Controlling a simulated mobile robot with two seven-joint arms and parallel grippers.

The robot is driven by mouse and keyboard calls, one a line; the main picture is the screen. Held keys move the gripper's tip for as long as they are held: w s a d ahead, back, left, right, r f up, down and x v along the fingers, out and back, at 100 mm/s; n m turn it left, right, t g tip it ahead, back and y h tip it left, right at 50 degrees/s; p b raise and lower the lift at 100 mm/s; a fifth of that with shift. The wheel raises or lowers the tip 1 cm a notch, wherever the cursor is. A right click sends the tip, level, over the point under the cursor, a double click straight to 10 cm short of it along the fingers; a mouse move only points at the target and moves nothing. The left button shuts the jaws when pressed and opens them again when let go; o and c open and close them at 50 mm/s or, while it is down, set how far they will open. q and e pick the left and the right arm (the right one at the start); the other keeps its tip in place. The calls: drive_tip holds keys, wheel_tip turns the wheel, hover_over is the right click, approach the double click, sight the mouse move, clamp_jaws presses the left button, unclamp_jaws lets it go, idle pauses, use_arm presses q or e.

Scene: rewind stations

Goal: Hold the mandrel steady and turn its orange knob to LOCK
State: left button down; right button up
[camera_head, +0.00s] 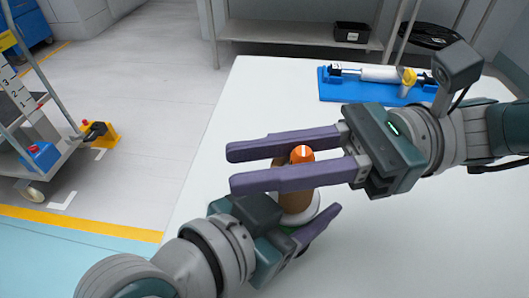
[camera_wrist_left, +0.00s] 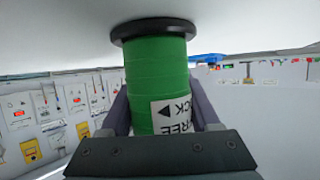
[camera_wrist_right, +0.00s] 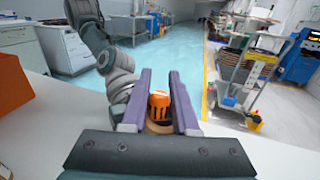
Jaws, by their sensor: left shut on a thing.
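The mandrel stands on the white table, with a brown upper part (camera_head: 297,203) and a paler rim below it. In the left wrist view its green body (camera_wrist_left: 157,75) shows a black flange and a white label with "FREE", an arrow and part of another word. The orange knob (camera_head: 302,155) on top bears a white line; it also shows in the right wrist view (camera_wrist_right: 159,105). My left gripper (camera_head: 308,222) is shut on the green body, partly hidden in the head view. My right gripper (camera_head: 229,166) is open, its fingers on either side of the knob.
A blue tray (camera_head: 332,91) with a white roller (camera_head: 380,74) and a yellow part lies at the table's back right. A black bin (camera_head: 351,32) sits on a shelf behind. A trolley (camera_head: 30,125) stands left on the floor. The table's left part is clear.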

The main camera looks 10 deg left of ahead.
drive_tip(key=o, duration=0.4)
drive_tip(key=shift+c, duration=0.2)
drive_tip(key=shift+r, duration=0.15)
wheel_tip(320, 180, up, 10)
idle(0.4)
